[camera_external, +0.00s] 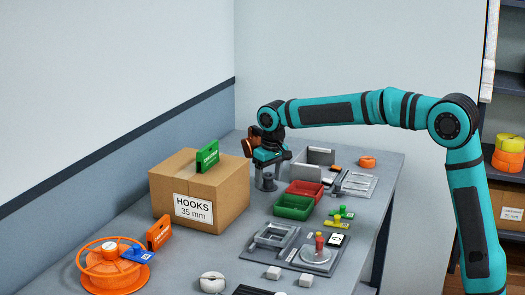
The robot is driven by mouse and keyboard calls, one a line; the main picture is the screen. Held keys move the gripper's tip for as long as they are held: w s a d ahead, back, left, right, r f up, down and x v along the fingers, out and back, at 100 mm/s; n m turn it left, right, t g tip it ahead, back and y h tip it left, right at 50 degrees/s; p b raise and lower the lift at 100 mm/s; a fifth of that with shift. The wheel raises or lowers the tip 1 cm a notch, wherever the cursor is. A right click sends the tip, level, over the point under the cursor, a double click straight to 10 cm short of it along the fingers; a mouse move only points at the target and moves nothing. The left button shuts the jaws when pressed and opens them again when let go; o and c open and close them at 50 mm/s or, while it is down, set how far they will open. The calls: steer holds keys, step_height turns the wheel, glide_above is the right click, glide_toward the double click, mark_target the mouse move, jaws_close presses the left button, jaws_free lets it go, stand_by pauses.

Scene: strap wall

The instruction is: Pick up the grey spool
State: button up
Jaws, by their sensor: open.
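My gripper (268,171) points down over the far part of the grey table, just right of the cardboard box. It is open. A small dark grey round piece, which looks like the grey spool (266,184), is directly below it, low at the table surface. The fingers come down at or around its upper part. I cannot tell whether they touch it. The gripper hides part of it.
The "HOOKS 35 mm" box (200,200) stands close left, with a green piece (208,156) on top. Green (294,207) and red (305,193) bins and a grey bin (315,162) stand close right. An orange reel (105,272) lies at front left.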

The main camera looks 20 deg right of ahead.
steer(key=shift+f, duration=0.45)
steer(key=c, duration=0.8)
